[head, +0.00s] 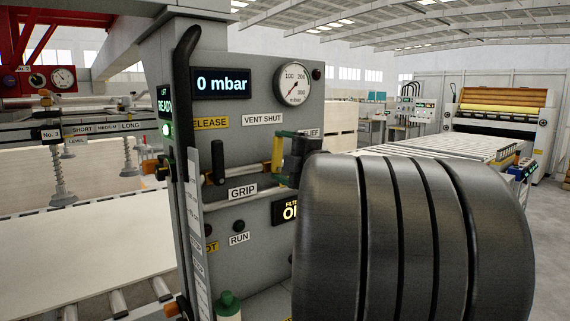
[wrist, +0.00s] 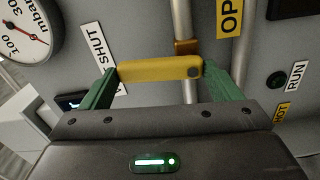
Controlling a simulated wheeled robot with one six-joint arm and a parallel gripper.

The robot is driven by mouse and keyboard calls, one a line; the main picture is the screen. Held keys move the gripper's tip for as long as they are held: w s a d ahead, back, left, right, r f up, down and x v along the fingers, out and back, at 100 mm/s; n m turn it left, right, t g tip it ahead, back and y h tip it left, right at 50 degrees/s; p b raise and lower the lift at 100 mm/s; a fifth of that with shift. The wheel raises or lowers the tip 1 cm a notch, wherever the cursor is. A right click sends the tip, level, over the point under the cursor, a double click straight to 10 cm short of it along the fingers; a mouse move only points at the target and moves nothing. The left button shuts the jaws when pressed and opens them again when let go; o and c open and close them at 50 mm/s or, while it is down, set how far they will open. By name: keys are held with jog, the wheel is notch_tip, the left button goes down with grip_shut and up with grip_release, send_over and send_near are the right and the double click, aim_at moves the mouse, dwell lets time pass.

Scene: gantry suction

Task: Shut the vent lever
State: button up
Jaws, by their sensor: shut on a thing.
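The vent lever (wrist: 150,70) is a short yellow bar with a dark bolt near its right end in the wrist view. There it lies across the grey pipes of the panel. In the head view the lever (head: 277,155) stands about upright below the "VENT SHUT" label (head: 263,119). My gripper (wrist: 158,75) has its green fingers at the two ends of the lever and is shut on it. In the head view the gripper (head: 281,158) is partly hidden behind my dark arm.
The grey panel (head: 240,150) carries a black GRIP handle (head: 217,162), a gauge (head: 294,84) and a display reading 0 mbar (head: 221,83). A green-capped bottle (head: 228,306) stands below. A pale board (head: 90,250) lies on rollers at the left.

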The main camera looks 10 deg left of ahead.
jog(key=shift+s+a+f+n, duration=0.1)
jog(key=shift+n, duration=0.4)
jog(key=shift+b, duration=0.3)
jog(key=o, duration=1.3)
jog(key=shift+s, duration=0.1)
jog(key=shift+c, duration=0.2)
jog(key=v, duration=1.3)
jog(key=shift+s+d+b, duration=0.2)
jog(key=shift+d+b, duration=0.05)
jog(key=shift+b, duration=0.2)
jog(key=p+x, duration=0.1)
jog(key=x, duration=1.2)
jog(key=shift+w+a, duration=0.25)
jog(key=shift+a, duration=0.05)
